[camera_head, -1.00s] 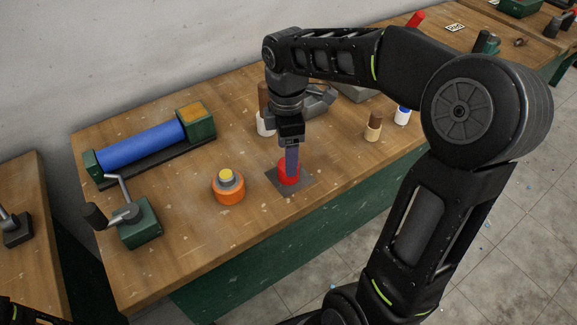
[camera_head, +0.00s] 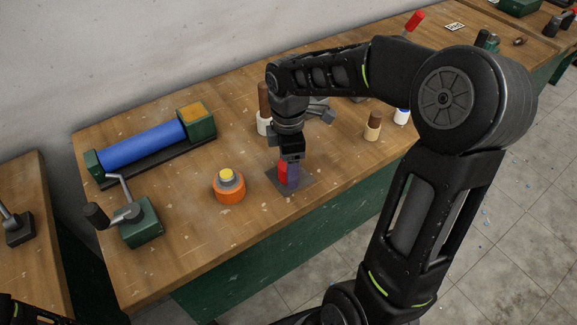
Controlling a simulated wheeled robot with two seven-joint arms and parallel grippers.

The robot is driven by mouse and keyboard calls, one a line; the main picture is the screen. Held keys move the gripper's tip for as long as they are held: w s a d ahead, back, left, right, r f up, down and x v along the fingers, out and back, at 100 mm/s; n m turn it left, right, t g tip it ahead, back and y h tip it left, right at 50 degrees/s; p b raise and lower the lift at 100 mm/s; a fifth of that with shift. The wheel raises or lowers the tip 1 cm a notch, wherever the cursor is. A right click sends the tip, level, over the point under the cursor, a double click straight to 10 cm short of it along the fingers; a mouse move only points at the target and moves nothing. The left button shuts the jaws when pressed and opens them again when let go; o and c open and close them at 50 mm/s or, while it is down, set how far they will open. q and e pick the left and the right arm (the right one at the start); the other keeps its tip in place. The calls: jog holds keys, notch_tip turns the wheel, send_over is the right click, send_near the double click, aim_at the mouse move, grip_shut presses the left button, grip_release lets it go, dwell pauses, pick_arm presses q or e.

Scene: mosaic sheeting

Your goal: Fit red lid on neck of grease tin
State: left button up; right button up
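The red lid (camera_head: 283,174) is at the dark square mat (camera_head: 304,182) near the bench's front edge, partly covered by a gripper finger. My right gripper (camera_head: 290,175) points straight down at the lid, with one purplish finger in front of its right part. The other finger is hidden, so I cannot tell whether it grips the lid. The grease tin (camera_head: 229,194), orange with a grey neck and a yellow top, stands upright to the left of the lid, apart from it. My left gripper is out of view.
A blue roller (camera_head: 142,147) on a dark base lies at the back left. A green crank device (camera_head: 139,226) stands at the front left. A white pot (camera_head: 264,124) is behind my gripper, and a tan-and-brown bottle (camera_head: 373,127) is to the right. Bare bench surrounds the tin.

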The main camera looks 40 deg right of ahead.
jog(key=c, duration=1.4)
notch_tip(320, 180, up, 10)
jog(key=shift+b, duration=0.35)
jog(key=shift+c, duration=0.2)
